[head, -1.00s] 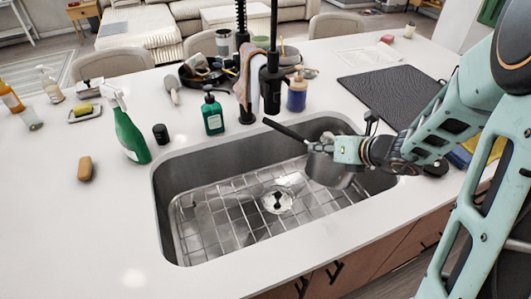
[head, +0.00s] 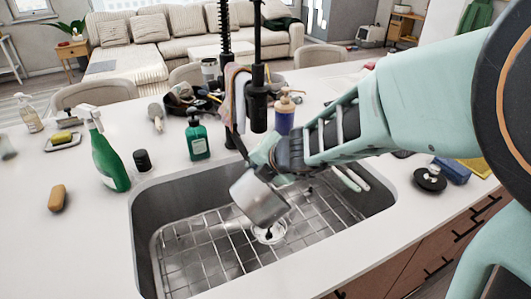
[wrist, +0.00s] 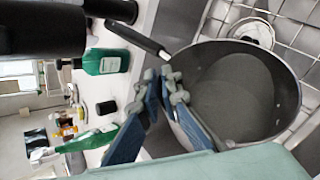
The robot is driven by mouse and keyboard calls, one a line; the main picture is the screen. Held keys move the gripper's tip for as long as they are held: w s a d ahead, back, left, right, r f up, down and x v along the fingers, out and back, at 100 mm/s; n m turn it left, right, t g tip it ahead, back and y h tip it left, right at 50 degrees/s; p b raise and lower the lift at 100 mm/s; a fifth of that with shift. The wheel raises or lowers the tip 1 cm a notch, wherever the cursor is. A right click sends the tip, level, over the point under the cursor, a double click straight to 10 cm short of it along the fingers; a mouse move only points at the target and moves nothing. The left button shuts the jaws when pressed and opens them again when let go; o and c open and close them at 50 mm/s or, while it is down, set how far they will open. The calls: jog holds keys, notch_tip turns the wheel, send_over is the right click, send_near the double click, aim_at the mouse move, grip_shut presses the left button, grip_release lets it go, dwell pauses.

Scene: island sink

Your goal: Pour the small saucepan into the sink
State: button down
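The small grey saucepan (head: 259,203) hangs over the sink (head: 143,225), above the metal rack and close to the drain. It is clearly tilted, its opening mostly turned away in the head view. In the wrist view the saucepan (wrist: 245,95) shows a dark, empty-looking inside and a black handle pointing to the upper left. My gripper (head: 262,165) is closed at the saucepan's rim near the handle. In the wrist view the two blue fingers of my gripper (wrist: 174,82) meet across the rim. The exact contact is partly hidden.
The black faucet (head: 257,95) rises just behind the saucepan. A tan sponge (head: 57,197) lies left of the sink.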

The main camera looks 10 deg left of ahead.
jog(key=shift+a+r, duration=0.1)
jog(key=shift+r, duration=0.1)
jog(key=w+d+m+g+y+p, duration=0.4)
jog(key=w+d+m+y+p, duration=0.2)
jog(key=d+p, duration=0.3)
jog(key=shift+w+d+r+y+p, duration=0.2)
jog(key=shift+w+d+y+p, duration=0.2)
jog(key=shift+w+y, duration=0.3)
jog(key=shift+s+a, duration=0.1)
jog(key=shift+s, duration=0.05)
dwell(1.9)
